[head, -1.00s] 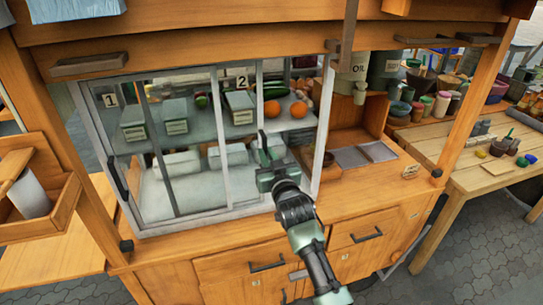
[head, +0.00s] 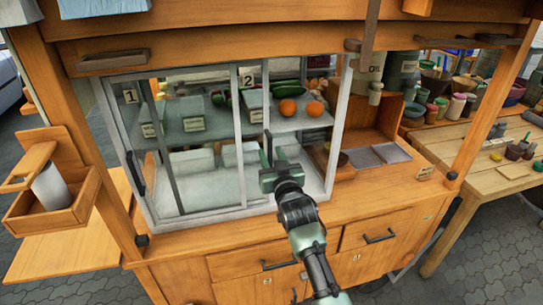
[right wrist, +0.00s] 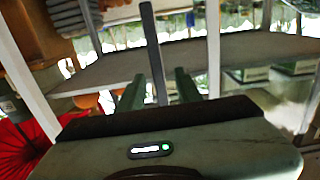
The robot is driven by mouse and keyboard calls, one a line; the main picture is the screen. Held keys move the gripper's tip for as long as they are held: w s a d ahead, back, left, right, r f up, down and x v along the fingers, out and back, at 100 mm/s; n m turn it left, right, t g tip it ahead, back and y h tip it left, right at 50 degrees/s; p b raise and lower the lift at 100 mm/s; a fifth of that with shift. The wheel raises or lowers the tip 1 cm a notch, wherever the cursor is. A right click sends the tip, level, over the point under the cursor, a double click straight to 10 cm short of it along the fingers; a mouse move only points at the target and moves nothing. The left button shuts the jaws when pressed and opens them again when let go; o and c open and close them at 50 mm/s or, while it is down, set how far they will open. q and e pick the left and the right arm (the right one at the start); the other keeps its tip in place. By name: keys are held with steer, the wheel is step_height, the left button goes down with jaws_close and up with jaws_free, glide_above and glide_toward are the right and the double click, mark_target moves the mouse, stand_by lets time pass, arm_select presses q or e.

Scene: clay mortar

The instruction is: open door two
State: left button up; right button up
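The cabinet has a sliding glass front. Door one (head: 152,130), marked 1, is at the left with a dark handle (head: 134,172). Door two (head: 252,128), marked 2, stands slid to the left, with a gap between its right edge and the right post. My right gripper (head: 268,148) is at door two's right edge. In the right wrist view, its two green fingers (right wrist: 157,92) stand apart on either side of a dark upright bar (right wrist: 152,50), which looks like the door handle. Contact with the bar cannot be told. My left gripper is out of view.
Oranges (head: 287,107) and boxes stand on the shelf behind the glass. Drawers (head: 262,262) lie below the counter. A wooden caddy (head: 70,205) hangs at the left. A table with pots (head: 515,150) stands at the right.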

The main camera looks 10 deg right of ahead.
steer(key=s+b, duration=0.2)
steer(key=s, duration=0.5)
steer(key=shift+s, duration=0.4)
steer(key=shift+d, duration=0.1)
